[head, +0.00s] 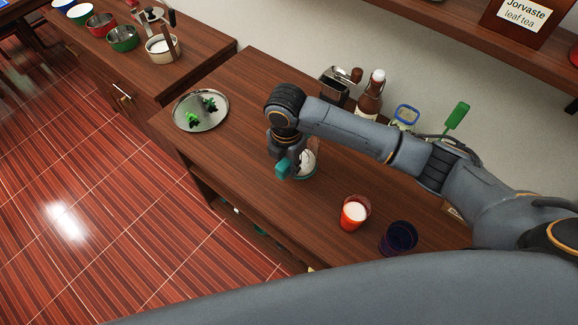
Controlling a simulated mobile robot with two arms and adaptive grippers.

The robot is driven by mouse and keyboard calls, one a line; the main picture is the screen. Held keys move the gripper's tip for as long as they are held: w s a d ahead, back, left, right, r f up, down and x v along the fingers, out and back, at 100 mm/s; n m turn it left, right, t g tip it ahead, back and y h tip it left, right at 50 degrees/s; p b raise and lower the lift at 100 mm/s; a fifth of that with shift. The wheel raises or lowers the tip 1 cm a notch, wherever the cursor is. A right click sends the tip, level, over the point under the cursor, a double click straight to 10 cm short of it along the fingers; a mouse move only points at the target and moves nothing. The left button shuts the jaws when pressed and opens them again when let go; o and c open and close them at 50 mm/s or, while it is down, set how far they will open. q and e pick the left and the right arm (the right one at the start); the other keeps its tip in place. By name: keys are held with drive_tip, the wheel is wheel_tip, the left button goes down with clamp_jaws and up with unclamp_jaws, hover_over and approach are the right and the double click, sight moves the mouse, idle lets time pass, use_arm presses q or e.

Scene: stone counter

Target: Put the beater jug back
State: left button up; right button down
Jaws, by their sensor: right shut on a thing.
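My right arm reaches in from the right over the wooden counter. Its right gripper (284,158) points down and is shut on the teal handle of a small jug. The beater jug (307,164) shows a whitish inside and a teal lower edge; the gripper and arm hide part of it. It is at the middle of the counter; I cannot tell whether its base touches the wood. My left gripper is not in view.
A round metal tray (178,117) with green pieces lies at the left end. A red cup (354,213) and dark blue cup (398,238) stand nearer front right. A brown bottle (370,95) and metal container (335,86) stand by the wall. Clear wood (245,85) lies behind the tray.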

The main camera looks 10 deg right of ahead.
drive_tip(key=shift+w+d+f, duration=0.15)
drive_tip(key=shift+w+f, duration=0.3)
drive_tip(key=shift+f, duration=0.1)
drive_tip(key=f, duration=0.3)
drive_tip(key=shift+w+d, duration=0.1)
drive_tip(key=shift+w, duration=0.1)
drive_tip(key=shift+f, duration=0.3)
drive_tip(key=shift+f, duration=0.15)
drive_tip(key=c, duration=1.1)
unclamp_jaws()
wheel_tip(320, 180, up, 12)
drive_tip(key=shift+s+r+b, duration=0.1)
drive_tip(key=shift+r+b, duration=0.05)
drive_tip(key=shift+b, duration=0.35)
